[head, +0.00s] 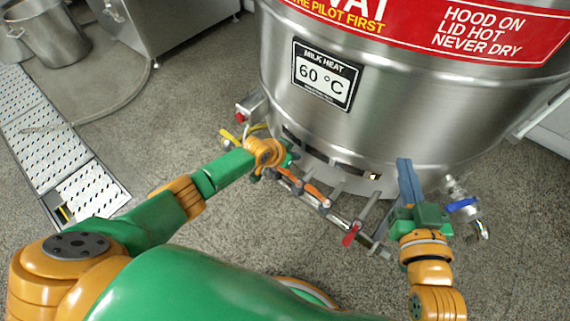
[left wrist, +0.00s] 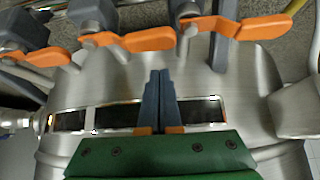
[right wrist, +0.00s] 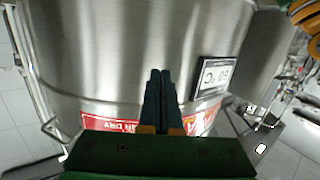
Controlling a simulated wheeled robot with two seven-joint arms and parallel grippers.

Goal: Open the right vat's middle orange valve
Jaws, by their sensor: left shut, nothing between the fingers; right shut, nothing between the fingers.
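The steel vat (head: 380,130) fills the upper middle of the head view. Orange valve handles sit on a pipe row low on its front, one of them clear in the head view (head: 317,193). In the left wrist view three orange handles line the top: right (left wrist: 236,27), middle (left wrist: 135,40) and left (left wrist: 42,57). My left gripper (head: 288,158) is at the vat's lower front, partly hidden by its wrist; its fingers (left wrist: 160,75) are shut and empty, apart from the middle handle. My right gripper (head: 405,164) is shut and empty beside the vat's right front (right wrist: 160,75).
A red handle (head: 351,235) stands at the pipe row's right end. A blue-handled valve (head: 462,204) is right of my right gripper. A yellow handle (head: 232,140) is behind my left wrist. A hose (head: 120,106) and floor grating (head: 50,142) lie left. The speckled floor between is clear.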

